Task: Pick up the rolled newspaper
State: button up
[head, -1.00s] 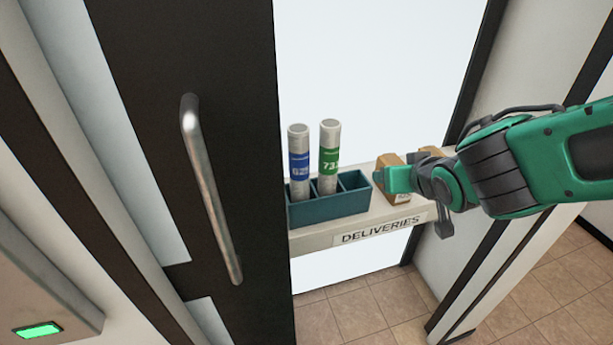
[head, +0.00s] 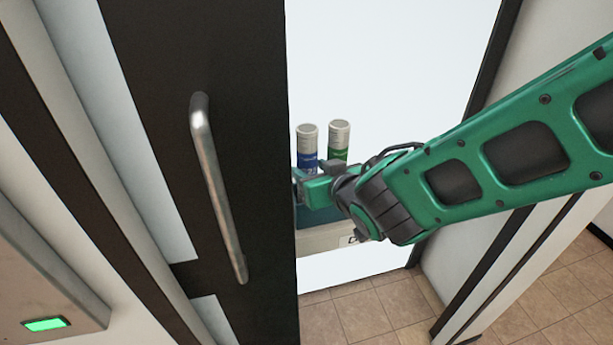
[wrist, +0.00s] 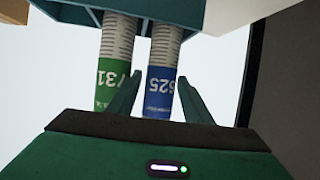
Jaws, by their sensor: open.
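Two rolled newspapers stand upright in a teal divided holder (wrist: 75,12). One has a blue label (head: 307,160) and the other a green label (head: 338,155). In the wrist view, which looks inverted, the blue-labelled roll (wrist: 160,85), reading "625", lies between my fingers. The green-labelled roll (wrist: 112,82), reading "731", is at the left, near the left finger. My gripper (wrist: 160,76) is open and empty. In the head view my gripper (head: 302,183) is in front of the rolls and hides their lower parts and most of the holder. Contact cannot be told.
The holder stands on a pale delivery shelf (head: 325,240), its sign mostly hidden by my arm. A dark door (head: 262,130) with a long metal handle (head: 215,185) stands close on the left. A dark-edged frame is on the right. Tiled floor (head: 370,315) lies below.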

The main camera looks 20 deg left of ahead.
jog(key=x, duration=0.6)
jog(key=shift+s, duration=0.1)
jog(key=c, duration=0.9)
